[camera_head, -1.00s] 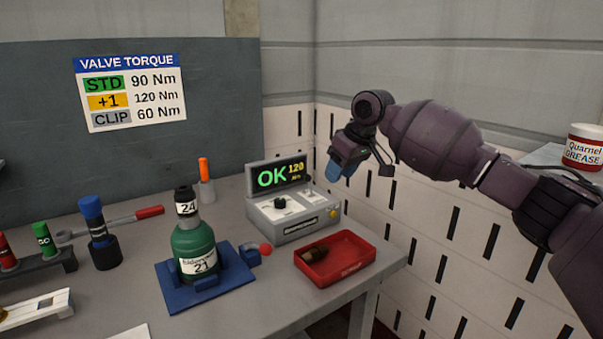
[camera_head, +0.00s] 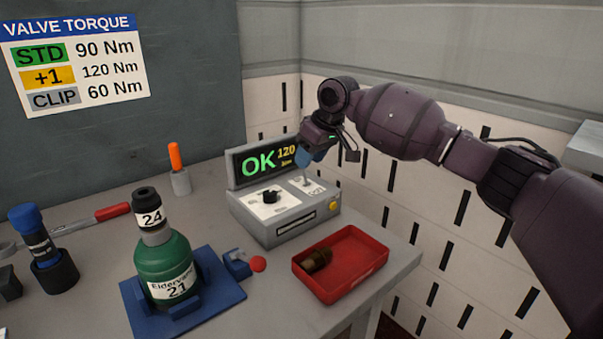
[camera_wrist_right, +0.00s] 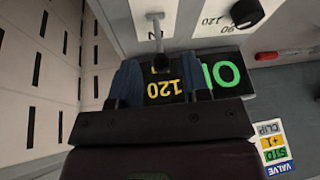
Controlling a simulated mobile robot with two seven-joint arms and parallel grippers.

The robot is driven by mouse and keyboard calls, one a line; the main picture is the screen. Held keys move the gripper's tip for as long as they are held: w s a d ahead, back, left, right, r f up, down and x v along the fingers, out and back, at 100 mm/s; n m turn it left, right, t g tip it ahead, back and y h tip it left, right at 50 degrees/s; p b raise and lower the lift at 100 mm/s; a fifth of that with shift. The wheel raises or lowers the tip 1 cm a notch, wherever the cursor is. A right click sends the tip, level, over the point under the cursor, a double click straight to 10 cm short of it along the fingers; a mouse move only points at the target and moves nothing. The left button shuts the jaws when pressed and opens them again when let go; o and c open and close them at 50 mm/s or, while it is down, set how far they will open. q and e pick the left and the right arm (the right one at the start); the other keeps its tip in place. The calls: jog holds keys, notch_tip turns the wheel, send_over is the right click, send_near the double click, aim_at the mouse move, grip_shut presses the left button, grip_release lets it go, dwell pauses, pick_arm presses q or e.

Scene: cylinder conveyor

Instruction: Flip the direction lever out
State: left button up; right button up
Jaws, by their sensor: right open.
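The direction lever (camera_head: 305,180) is a small metal toggle on the right of the grey control box's top panel. In the right wrist view the lever (camera_wrist_right: 158,35) is a silver stick with a dark end, upright in the picture. My right gripper (camera_head: 312,157) hangs just above it, next to the right end of the display. In the wrist view its blue fingers (camera_wrist_right: 162,82) are open, with the lever's end lying between or just ahead of the tips; contact cannot be told. My left gripper is not in view.
The grey box (camera_head: 285,226) carries a lit display (camera_head: 265,160) reading OK 120 and a black knob (camera_head: 270,196). A red tray (camera_head: 340,262) holds a brown fitting. A green cylinder (camera_head: 164,268) stands in a blue fixture (camera_head: 228,292). An orange-handled tool (camera_head: 175,157) stands behind.

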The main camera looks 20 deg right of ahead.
aim_at(304, 173)
jog(key=x, duration=0.4)
jog(key=shift+b, duration=0.35)
jog(key=shift+w+a+f, duration=0.1)
jog(key=shift+w+f, duration=0.1)
jog(key=shift+f, duration=0.25)
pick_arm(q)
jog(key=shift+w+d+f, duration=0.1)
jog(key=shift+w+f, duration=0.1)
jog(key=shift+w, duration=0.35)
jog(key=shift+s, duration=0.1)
